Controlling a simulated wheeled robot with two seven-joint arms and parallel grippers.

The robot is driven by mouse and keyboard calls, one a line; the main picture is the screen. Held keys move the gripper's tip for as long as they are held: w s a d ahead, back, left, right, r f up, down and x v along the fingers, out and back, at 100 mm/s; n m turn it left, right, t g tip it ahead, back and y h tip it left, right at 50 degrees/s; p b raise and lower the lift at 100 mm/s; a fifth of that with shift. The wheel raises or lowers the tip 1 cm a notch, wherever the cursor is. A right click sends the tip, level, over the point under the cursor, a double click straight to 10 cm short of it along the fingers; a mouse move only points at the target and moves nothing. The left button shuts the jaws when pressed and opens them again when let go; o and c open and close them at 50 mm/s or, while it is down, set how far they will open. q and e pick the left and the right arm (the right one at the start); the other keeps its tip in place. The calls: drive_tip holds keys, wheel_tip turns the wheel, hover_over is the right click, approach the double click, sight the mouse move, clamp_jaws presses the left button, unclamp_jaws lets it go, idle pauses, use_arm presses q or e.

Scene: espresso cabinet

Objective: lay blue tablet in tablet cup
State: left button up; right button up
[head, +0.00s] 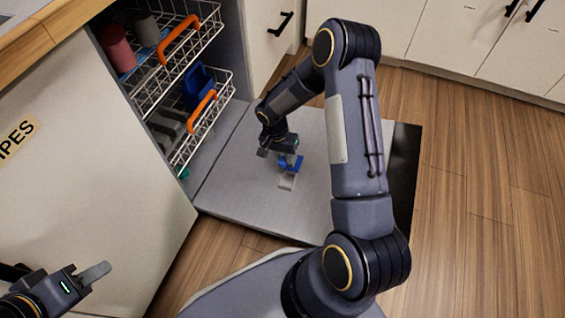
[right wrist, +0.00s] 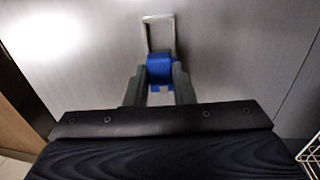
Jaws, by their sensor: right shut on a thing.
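The blue tablet (head: 291,161) is between the fingers of my right gripper (head: 284,158), low over the opened grey door (head: 245,180). In the right wrist view the blue tablet (right wrist: 160,68) sits between the two grey fingertips (right wrist: 159,84). The tablet cup (head: 287,182) is a small pale rectangular frame on the door; it also shows in the right wrist view (right wrist: 146,34). The tablet overlaps the cup's near end in that view; whether they touch I cannot tell. My left gripper (head: 95,273) is at the lower left, far from the door, and its finger gap is not clear.
An upper rack (head: 160,85) with an orange handle holds a red cup (head: 117,47) and a grey cup (head: 147,28). A lower rack (head: 215,100) holds a blue item (head: 198,86). A white panel with a label (head: 18,135) stands at left. Wooden floor is clear at right.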

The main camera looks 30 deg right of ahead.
drive_tip(key=shift+s+d+f+b, duration=0.15)
drive_tip(key=shift+f+b, duration=0.55)
drive_tip(key=shift+f, duration=0.45)
drive_tip(key=shift+s+d+f+b, duration=0.1)
drive_tip(key=shift+f+b, duration=0.55)
drive_tip(key=shift+f, duration=0.5)
drive_tip(key=shift+s+d+f+b, duration=0.15)
drive_tip(key=shift+f+b, duration=0.55)
drive_tip(key=shift+f, duration=0.45)
drive_tip(key=shift+s+d+f+b, duration=0.1)
drive_tip(key=shift+s+f+b, duration=0.1)
drive_tip(key=shift+f+b, duration=1.3)
drive_tip(key=o, duration=1)
drive_tip(key=shift+o, duration=0.2)
drive_tip(key=r+p, duration=0.1)
drive_tip(key=r, duration=0.1)
drive_tip(key=r+p, duration=0.1)
drive_tip(key=r, duration=0.2)
drive_tip(key=w+r+p, duration=0.1)
drive_tip(key=r+p, duration=0.1)
drive_tip(key=shift+a+r, duration=0.35)
